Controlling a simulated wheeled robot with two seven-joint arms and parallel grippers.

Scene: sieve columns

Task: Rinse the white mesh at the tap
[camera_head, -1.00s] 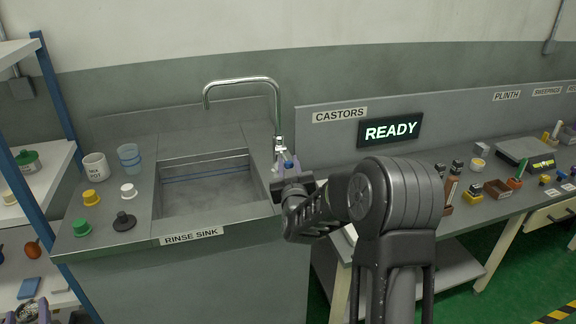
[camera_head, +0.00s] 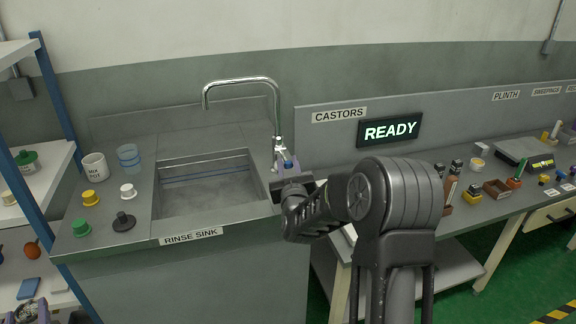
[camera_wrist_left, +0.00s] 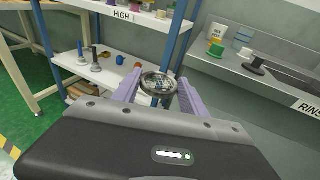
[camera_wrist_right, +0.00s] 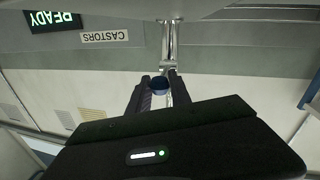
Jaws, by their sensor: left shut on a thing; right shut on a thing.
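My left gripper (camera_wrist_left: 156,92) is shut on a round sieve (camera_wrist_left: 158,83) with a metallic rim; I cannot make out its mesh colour. In the head view, only part of my left gripper (camera_head: 32,312) shows at the bottom left corner, beside the shelves and away from the sink. The tap (camera_head: 278,115) stands behind the sink's right side, its curved spout over the basin; no water is seen running. My right gripper (camera_head: 287,172) is shut on the blue tap knob (camera_head: 288,163) at the tap's foot. The dark blue knob also shows between its fingers in the right wrist view (camera_wrist_right: 160,84).
The rinse sink (camera_head: 190,232) has an empty-looking basin. A white mug (camera_head: 94,167), a clear blue cup (camera_head: 128,158) and several coloured plugs stand on its left ledge. A blue-posted shelf (camera_head: 50,95) is at the left. A workbench (camera_head: 500,200) runs along the right.

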